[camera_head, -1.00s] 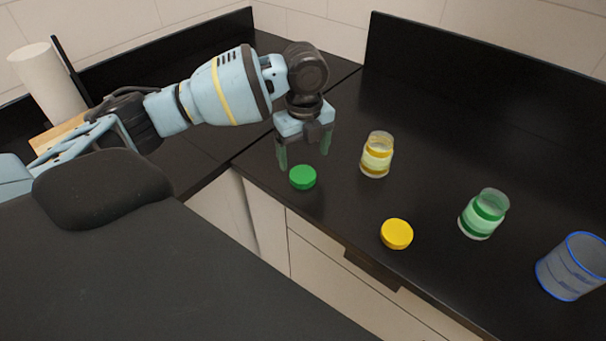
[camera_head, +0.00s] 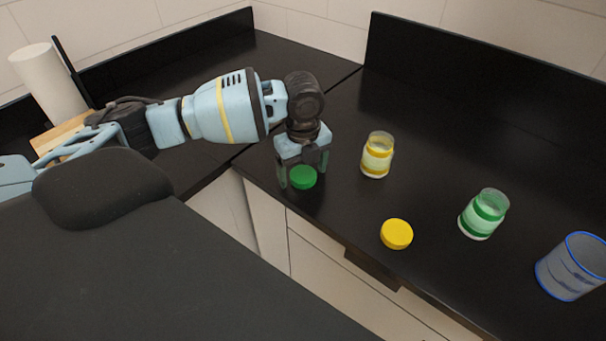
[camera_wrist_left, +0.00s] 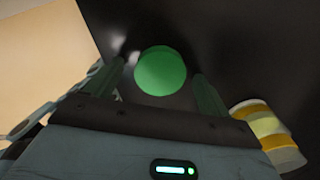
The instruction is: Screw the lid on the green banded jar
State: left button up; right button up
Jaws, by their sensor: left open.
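The green banded jar (camera_head: 484,214) stands upright and without a lid on the black counter at the right. The green lid (camera_head: 303,177) lies on the counter at the left, near its front edge. My left gripper (camera_head: 303,180) points down over the green lid, its fingers on either side of it. In the left wrist view the green lid (camera_wrist_left: 161,71) sits between the two open fingers (camera_wrist_left: 158,85), with a gap to each. My right gripper is in neither view.
A yellow banded jar (camera_head: 377,155) stands just right of my left gripper. A yellow lid (camera_head: 397,234) lies near the front edge. A blue-rimmed container (camera_head: 573,267) stands at the far right. A paper roll (camera_head: 48,82) is at the back left.

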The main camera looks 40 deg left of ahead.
aim_at(304, 177)
pick_arm(q)
jog(key=c, duration=1)
jog(key=shift+c, duration=0.2)
jog(key=shift+r, duration=0.1)
jog(key=shift+r, duration=0.4)
jog(key=r, duration=0.2)
jog(key=shift+s+d+r, duration=0.3)
jog(key=shift+d+r, duration=0.05)
jog(key=shift+d, duration=0.05)
jog(key=s+d+r, duration=0.1)
jog(key=s+d, duration=0.8)
jog(key=d, duration=0.2)
jog(key=shift+s+d+r+p, duration=0.15)
jog(key=shift+s+d+p, duration=0.05)
jog(key=shift+d+p, duration=0.2)
